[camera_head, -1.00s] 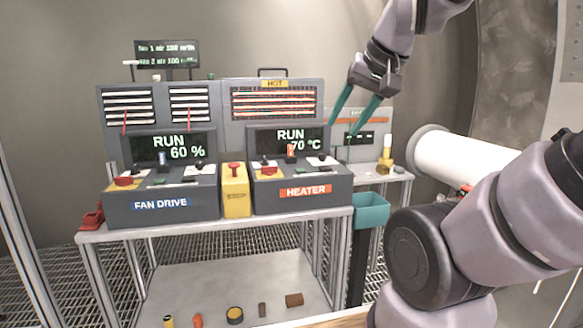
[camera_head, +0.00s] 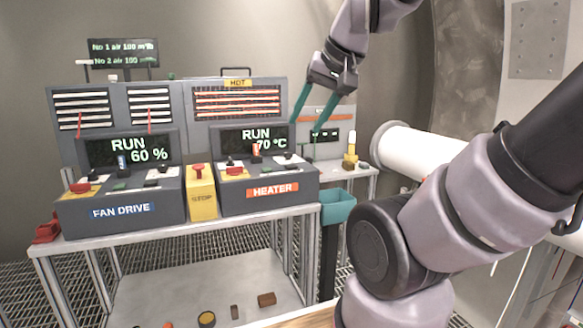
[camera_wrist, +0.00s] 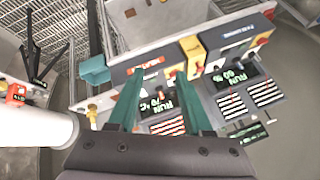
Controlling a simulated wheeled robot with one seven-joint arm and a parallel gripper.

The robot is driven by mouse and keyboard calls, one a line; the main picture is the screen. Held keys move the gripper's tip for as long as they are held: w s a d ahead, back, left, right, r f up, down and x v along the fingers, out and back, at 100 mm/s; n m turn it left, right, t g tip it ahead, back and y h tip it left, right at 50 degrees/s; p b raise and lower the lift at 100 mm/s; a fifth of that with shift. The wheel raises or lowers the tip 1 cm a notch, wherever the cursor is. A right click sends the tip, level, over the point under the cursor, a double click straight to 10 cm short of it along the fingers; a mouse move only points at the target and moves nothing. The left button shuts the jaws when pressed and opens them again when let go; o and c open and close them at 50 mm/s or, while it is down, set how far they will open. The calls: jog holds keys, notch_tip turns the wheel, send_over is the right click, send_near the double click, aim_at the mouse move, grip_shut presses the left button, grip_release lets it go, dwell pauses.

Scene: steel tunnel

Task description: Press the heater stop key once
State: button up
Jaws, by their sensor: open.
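The heater console (camera_head: 268,197) stands on the bench, with an orange HEATER label on its front and a screen (camera_head: 250,139) reading RUN 70 °C. Its sloped top carries a red button (camera_head: 234,170), an orange-topped lever (camera_head: 256,153) and small black switches. Which of these keys is the stop key is too small to read. My gripper (camera_head: 310,126) hangs open and empty above and right of the heater console, its green fingers pointing down. In the wrist view the open fingers (camera_wrist: 152,92) reach over the heater console, which appears upside down and partly hidden behind them.
The fan drive console (camera_head: 120,208) reads RUN 60 % to the left. A yellow STOP box (camera_head: 201,198) with a red button sits between the consoles. A teal bin (camera_head: 338,206) and a white pipe (camera_head: 410,155) are at the right. A yellow-topped item (camera_head: 350,157) stands on the side shelf.

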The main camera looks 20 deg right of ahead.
grip_shut()
dwell(1.5)
